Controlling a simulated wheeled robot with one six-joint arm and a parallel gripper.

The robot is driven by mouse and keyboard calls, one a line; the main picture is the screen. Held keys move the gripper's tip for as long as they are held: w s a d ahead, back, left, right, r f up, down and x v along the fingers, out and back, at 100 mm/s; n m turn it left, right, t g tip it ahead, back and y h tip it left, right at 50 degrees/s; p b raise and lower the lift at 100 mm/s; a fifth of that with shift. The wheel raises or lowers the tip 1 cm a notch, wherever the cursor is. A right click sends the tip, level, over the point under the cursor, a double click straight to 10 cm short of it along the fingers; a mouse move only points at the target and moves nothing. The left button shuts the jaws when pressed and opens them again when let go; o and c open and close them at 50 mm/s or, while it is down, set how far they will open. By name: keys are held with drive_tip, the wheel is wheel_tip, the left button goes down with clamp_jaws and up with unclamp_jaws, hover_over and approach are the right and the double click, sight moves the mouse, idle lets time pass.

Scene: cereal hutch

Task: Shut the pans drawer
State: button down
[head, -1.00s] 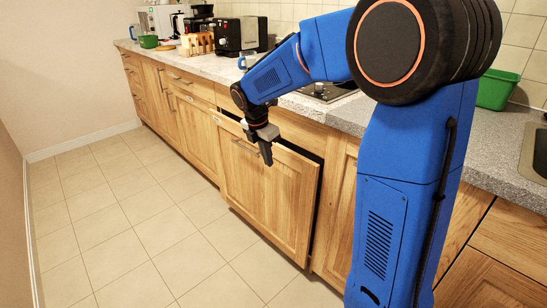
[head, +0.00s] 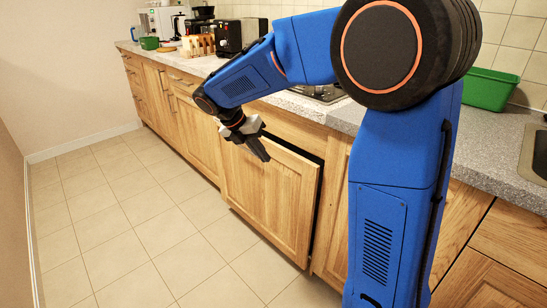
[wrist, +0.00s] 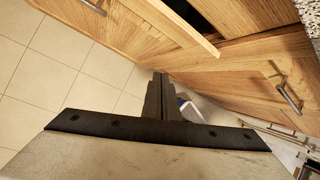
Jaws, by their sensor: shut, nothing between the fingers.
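The pans drawer (head: 270,200) is the wide wooden front below the hob. It stands partly open, with a dark gap along its top and right edges. In the wrist view its front (wrist: 130,30) runs across the upper left, with the dark opening (wrist: 195,15) behind its top edge. My gripper (head: 262,154) is in front of the upper part of the drawer front and overlaps it in the head view. The fingers also show in the wrist view (wrist: 160,85), shut and empty, pointing past the drawer front. I cannot tell whether they touch it. The drawer's handle is hidden in the head view.
The grey worktop (head: 345,112) runs above the cabinets, with the hob (head: 320,94), a black appliance (head: 228,38) and a green tub (head: 490,90) on it. Another cabinet handle (wrist: 289,99) sticks out at right in the wrist view. The tiled floor (head: 130,230) is clear at left.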

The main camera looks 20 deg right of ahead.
wheel_tip(320, 180, down, 3)
drive_tip(key=a+n+h, duration=0.1)
drive_tip(key=n+h, duration=0.3)
drive_tip(key=n, duration=0.1)
drive_tip(key=n+t+h, duration=0.3)
drive_tip(key=n+t, duration=0.2)
drive_tip(key=n, duration=0.3)
approach(284, 154)
drive_tip(key=d+f, duration=0.2)
drive_tip(key=w+d+f, duration=0.1)
drive_tip(key=d+f, duration=0.1)
drive_tip(key=shift+w+f, duration=0.1)
drive_tip(key=shift+w, duration=0.05)
drive_tip(key=shift+w+d, duration=0.3)
drive_tip(key=shift+d, duration=0.4)
drive_tip(key=shift+w+d, duration=0.35)
drive_tip(key=shift+d, duration=0.5)
drive_tip(key=shift+w+d, duration=0.35)
drive_tip(key=shift+d, duration=0.55)
drive_tip(key=shift+w+d, duration=0.4)
drive_tip(key=shift+d, duration=0.45)
